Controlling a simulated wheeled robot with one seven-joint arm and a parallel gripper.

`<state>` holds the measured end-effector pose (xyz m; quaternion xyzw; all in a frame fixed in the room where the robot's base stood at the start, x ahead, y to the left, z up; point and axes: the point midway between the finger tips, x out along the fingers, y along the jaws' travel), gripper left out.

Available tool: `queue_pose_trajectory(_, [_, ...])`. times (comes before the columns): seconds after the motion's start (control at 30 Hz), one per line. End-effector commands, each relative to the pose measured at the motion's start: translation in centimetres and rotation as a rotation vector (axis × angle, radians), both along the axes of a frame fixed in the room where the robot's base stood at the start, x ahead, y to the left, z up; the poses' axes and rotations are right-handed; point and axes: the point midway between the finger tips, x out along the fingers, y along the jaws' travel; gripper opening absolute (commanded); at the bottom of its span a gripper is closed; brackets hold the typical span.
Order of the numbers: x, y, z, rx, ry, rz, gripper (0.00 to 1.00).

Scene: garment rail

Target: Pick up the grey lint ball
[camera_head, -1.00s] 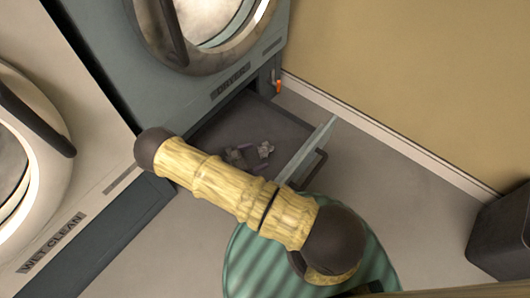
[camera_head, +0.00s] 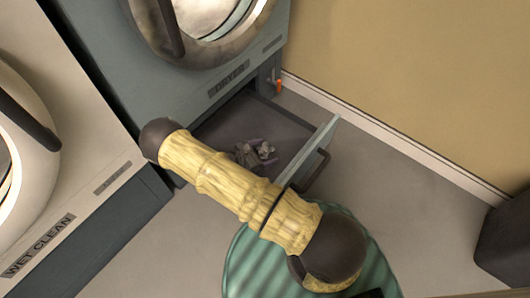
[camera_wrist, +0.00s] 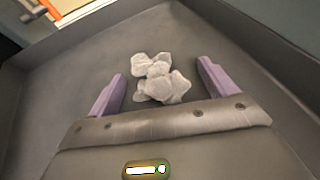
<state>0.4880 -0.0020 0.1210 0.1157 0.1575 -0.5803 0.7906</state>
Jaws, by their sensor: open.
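The grey lint ball (camera_wrist: 160,80) is a lumpy pale grey clump lying on the floor of the dark open drawer under the dryer. It also shows small in the head view (camera_head: 265,150). My gripper (camera_wrist: 162,74) is open, with its two purple fingers on either side of the lint, apart from it. In the head view my gripper (camera_head: 252,152) is down inside the drawer, partly hidden by my arm.
The drawer (camera_head: 290,128) is pulled out below the dryer (camera_head: 215,95), its walls around my gripper. A wet-clean machine (camera_head: 60,200) stands at left. A tan wall (camera_head: 420,80) and a dark bin (camera_head: 508,240) are at right. Grey floor is free between.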

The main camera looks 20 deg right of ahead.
Motion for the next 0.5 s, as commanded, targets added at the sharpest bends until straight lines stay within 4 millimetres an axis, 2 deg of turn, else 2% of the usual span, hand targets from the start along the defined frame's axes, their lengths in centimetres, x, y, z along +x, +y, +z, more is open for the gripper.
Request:
queue_pose_trajectory(0.37, [0.0, 0.16, 0.04, 0.0, 0.0, 0.003, 0.84])
queue_pose_trajectory(0.5, [0.0, 0.18, 0.04, 0.0, 0.0, 0.003, 0.6])
